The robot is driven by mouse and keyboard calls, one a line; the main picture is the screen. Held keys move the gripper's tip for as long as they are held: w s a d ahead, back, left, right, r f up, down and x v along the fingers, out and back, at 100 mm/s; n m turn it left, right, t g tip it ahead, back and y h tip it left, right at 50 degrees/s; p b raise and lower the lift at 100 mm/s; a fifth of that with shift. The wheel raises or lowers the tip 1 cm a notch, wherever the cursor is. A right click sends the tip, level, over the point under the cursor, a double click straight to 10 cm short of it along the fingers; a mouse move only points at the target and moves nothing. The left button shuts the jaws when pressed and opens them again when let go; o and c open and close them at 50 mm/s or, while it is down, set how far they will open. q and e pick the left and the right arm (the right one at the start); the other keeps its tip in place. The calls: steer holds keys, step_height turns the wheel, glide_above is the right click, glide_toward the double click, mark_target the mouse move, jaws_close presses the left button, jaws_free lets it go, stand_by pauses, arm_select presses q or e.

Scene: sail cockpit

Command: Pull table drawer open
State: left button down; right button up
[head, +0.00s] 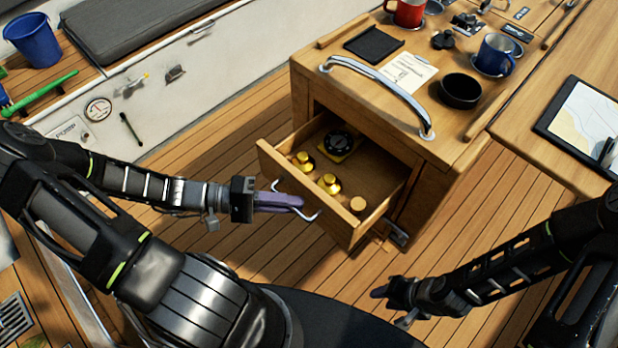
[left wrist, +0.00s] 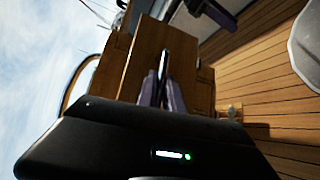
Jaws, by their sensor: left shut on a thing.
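The table drawer (head: 306,221) stands pulled out from the wooden table (head: 305,92), with its inside showing in the head view. Its curved metal handle (head: 313,215) is on the front face. My left gripper (head: 298,203) is shut on the handle, its purple fingers at the drawer front; they also show in the left wrist view (left wrist: 165,92). The fingers hide part of the handle. My right gripper (head: 388,304) hangs over the deck at the lower right, apart from the drawer, and its finger opening is unclear.
In the drawer lie brass pieces (head: 328,183), a cork-coloured piece (head: 357,204) and a black round device (head: 340,141). On the table top are a black bowl (head: 459,91), a blue mug (head: 495,55) and a metal rail (head: 385,88). Planked deck (head: 265,255) lies below the drawer.

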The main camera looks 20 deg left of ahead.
arm_select(q)
steer(key=shift+s+a, duration=0.25)
steer(key=shift+s, duration=0.35)
steer(key=shift+s+a, duration=0.2)
steer(key=shift+s, duration=0.35)
steer(key=c, duration=1.8)
jaws_free()
steer(key=shift+o, duration=0.2)
steer(key=v, duration=0.7)
steer(key=shift+a+b, duration=0.35)
steer(key=shift+a, duration=0.05)
steer(key=shift+s+d, duration=0.1)
steer(key=shift+s, duration=0.05)
